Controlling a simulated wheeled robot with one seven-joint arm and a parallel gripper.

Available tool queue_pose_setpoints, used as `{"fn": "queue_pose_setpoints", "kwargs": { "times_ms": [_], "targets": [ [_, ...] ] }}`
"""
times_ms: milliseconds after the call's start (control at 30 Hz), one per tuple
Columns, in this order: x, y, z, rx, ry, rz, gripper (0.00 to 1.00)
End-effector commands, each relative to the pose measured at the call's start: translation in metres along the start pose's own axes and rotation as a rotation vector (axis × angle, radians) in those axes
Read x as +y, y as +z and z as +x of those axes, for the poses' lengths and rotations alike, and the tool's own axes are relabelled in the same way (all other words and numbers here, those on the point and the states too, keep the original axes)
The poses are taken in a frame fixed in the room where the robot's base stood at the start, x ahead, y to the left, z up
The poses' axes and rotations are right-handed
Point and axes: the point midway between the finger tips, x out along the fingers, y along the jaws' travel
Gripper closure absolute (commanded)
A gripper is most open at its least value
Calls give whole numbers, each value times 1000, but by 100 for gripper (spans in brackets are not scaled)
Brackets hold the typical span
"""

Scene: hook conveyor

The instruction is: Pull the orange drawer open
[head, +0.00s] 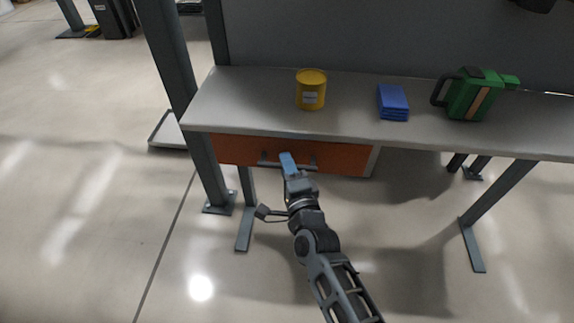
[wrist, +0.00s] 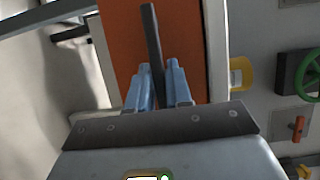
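The orange drawer (head: 340,158) sits under the left part of the workbench, its front close below the tabletop edge. It looks shut. Its dark bar handle (head: 268,164) runs across the front. In the wrist view the orange front (wrist: 122,45) fills the upper middle, and the handle (wrist: 152,35) runs down between the fingers. My gripper (head: 287,160) is at the handle, with its blue fingers (wrist: 157,68) on either side of the bar. The fingers are apart, with a thin gap showing beside the bar on the right. Part of the handle is hidden by the gripper.
On the workbench (head: 235,100) stand a yellow can (head: 311,90), a blue stack (head: 393,102) and a green jug-like container (head: 472,95). Grey posts and legs (head: 210,170) flank the drawer on the left. The floor in front of the drawer is clear apart from my arm.

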Motion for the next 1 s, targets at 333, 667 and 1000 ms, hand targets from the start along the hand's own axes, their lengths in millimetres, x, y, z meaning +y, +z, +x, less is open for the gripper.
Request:
{"fn": "queue_pose_setpoints", "kwargs": {
  "times_ms": [333,667,1000],
  "targets": [
    [0,0,0,0,0,0,100],
    [0,0,-1,0,1,0,100],
    [-2,15,-38,0,4,1,100]
  ]
}}
